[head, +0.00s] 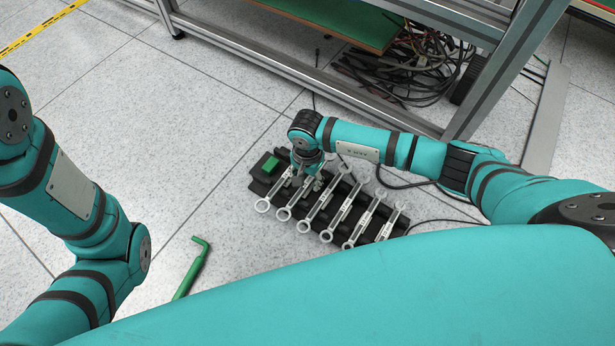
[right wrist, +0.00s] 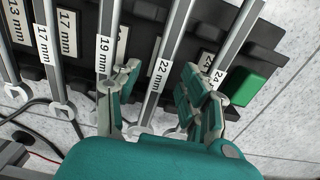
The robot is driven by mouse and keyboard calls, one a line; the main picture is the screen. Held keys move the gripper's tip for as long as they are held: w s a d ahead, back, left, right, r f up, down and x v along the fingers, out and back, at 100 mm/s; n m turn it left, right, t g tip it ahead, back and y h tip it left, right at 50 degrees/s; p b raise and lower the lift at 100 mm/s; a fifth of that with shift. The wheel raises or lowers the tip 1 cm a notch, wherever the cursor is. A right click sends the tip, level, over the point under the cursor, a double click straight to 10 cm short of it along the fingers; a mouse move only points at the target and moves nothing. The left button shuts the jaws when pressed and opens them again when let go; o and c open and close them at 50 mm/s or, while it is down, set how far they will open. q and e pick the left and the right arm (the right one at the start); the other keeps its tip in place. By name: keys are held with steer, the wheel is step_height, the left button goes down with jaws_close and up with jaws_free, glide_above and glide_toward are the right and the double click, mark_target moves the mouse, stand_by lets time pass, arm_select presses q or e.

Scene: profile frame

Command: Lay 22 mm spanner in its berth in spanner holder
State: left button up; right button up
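The black spanner holder (head: 258,187) lies on the floor in the head view with several labelled spanners across it. The 22 mm spanner (right wrist: 161,75) lies between the 19 mm spanner (right wrist: 105,50) and the 24 mm spanner (right wrist: 226,58), along the holder's row; its ring end (head: 283,214) shows in the head view. My right gripper (head: 309,183) is low over the holder. In the right wrist view its fingers (right wrist: 158,98) are apart, one on each side of the 22 mm spanner, with gaps visible. How deep the spanner sits is hard to tell. My left gripper is out of view.
A green block (head: 270,166) marks the holder's left end. A green bent tool (head: 192,268) lies on the floor, lower left. A metal frame (head: 300,78) and tangled cables (head: 425,65) are behind.

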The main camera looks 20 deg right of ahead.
mark_target(307, 182)
step_height(307, 182, up, 12)
stand_by(0.7)
stand_by(0.4)
